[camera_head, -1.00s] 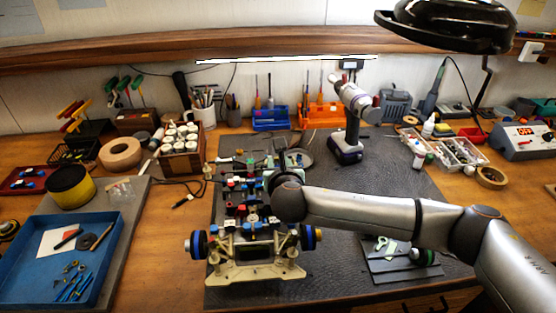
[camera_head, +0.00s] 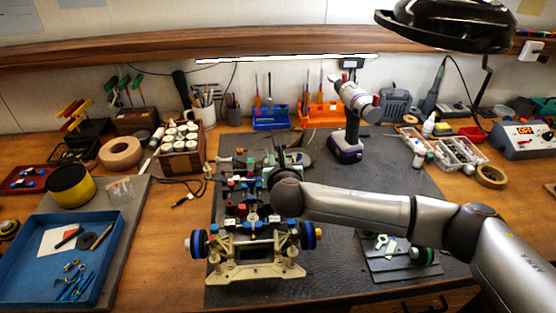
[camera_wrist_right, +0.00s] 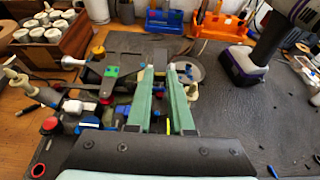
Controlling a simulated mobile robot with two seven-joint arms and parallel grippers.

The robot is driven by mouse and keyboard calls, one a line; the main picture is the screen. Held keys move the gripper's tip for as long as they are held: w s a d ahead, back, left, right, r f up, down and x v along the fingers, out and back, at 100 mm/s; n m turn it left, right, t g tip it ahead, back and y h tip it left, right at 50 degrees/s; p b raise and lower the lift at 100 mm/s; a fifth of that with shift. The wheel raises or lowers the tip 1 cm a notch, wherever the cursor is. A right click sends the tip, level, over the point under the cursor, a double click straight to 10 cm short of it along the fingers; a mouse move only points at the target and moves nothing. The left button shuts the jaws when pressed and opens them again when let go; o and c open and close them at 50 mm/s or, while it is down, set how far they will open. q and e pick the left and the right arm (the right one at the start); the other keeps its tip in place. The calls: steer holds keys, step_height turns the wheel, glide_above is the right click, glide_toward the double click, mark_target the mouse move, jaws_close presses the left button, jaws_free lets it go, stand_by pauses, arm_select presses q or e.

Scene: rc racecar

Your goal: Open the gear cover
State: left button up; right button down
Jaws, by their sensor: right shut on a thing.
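The rc racecar (camera_head: 258,271) stands on the dark mat, its wheels and tan frame towards me. My right gripper (camera_head: 280,161) is over the far part of the car, mostly hidden behind my own wrist. In the right wrist view, the two green fingers of the gripper (camera_wrist_right: 160,74) point away over the car with a narrow gap between them. The gripper is shut on a part of the car there, taken to be the gear cover. Its outline is hard to make out between the fingers. My left gripper is not in view.
A power drill (camera_head: 348,128) stands behind and right of the car. A small dark stand (camera_head: 393,262) lies to its right. A blue tray (camera_head: 28,278) with small parts is at the left. The mat right of the drill is clear.

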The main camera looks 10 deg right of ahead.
mark_target(277, 156)
steer(key=shift+r, duration=0.1)
steer(key=shift+w+r+g, duration=0.3)
steer(key=shift+r+g, duration=0.4)
steer(key=shift+g, duration=0.2)
steer(key=shift+w+r+g, duration=0.3)
steer(key=shift+r+g, duration=0.4)
steer(key=shift+g, duration=0.2)
steer(key=shift+w+r+g, duration=0.4)
steer(key=shift+r+g, duration=0.05)
steer(key=shift+g, duration=0.4)
steer(key=shift+w+r+g, duration=0.4)
steer(key=shift+r+g, duration=0.05)
steer(key=shift+g, duration=0.4)
steer(key=c, duration=1.1)
jaws_free()
steer(key=shift+r, duration=0.1)
steer(key=b+v, duration=0.1)
steer(key=v, duration=1.1)
steer(key=shift+r, duration=0.2)
